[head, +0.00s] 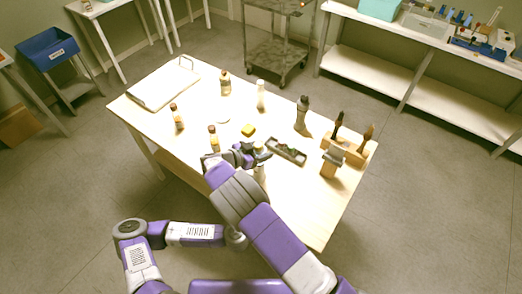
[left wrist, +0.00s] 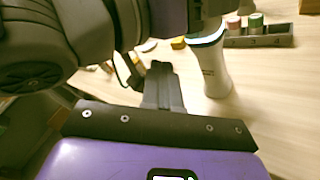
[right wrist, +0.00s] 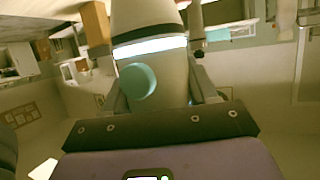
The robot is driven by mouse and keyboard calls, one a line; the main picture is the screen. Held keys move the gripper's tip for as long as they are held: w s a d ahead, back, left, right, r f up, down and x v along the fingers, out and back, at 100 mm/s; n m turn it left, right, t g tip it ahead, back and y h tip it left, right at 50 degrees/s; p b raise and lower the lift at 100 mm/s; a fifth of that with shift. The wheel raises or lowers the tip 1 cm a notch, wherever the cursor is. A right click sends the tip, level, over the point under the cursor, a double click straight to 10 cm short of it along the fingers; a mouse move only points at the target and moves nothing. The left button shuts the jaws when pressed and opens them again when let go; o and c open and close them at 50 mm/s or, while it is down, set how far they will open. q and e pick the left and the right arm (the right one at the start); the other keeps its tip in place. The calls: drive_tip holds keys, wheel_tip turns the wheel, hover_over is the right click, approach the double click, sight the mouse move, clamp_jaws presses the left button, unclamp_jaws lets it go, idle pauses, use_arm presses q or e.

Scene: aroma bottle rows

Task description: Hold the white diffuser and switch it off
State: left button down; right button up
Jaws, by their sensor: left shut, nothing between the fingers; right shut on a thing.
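The white diffuser (head: 260,173) is at the near side of the table, partly hidden by my right arm. In the right wrist view the diffuser (right wrist: 150,60) fills the space between the fingers, with a round teal button (right wrist: 137,81) and a bright, lit band above it. My right gripper (head: 259,154) is shut on it. In the left wrist view the diffuser (left wrist: 215,72) looks upright, with a teal ring near its top; I cannot tell if its base touches the table. My left gripper (left wrist: 161,68) is shut and empty, left of the diffuser and apart from it.
The table (head: 205,95) holds several bottles, a yellow block (head: 248,130), a narrow dark tray (head: 287,150) right of the diffuser, and a wooden rack (head: 350,153) with brushes. A white board (head: 164,87) lies at the far left. The right front corner is clear.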

use_arm(q)
drive_tip(key=shift+w+d, duration=0.7)
drive_tip(key=shift+w, duration=0.3)
drive_tip(key=shift+w+d, duration=0.7)
drive_tip(key=shift+w, duration=0.25)
use_arm(e)
drive_tip(key=shift+f, duration=0.15)
use_arm(q)
drive_tip(key=shift+w+d, duration=0.1)
idle(0.4)
drive_tip(key=shift+w+d, duration=0.2)
drive_tip(key=shift+w, duration=0.05)
use_arm(e)
drive_tip(key=shift+s, duration=0.1)
use_arm(q)
drive_tip(key=shift+s+a+r, duration=0.1)
drive_tip(key=shift+s+a, duration=0.15)
drive_tip(key=shift+s, duration=0.1)
drive_tip(key=shift+s+a, duration=0.1)
drive_tip(key=s+a, duration=0.1)
drive_tip(key=s, duration=0.1)
drive_tip(key=s+a, duration=0.2)
drive_tip(key=shift+s+a, duration=0.2)
drive_tip(key=shift+s, duration=0.15)
idle(0.3)
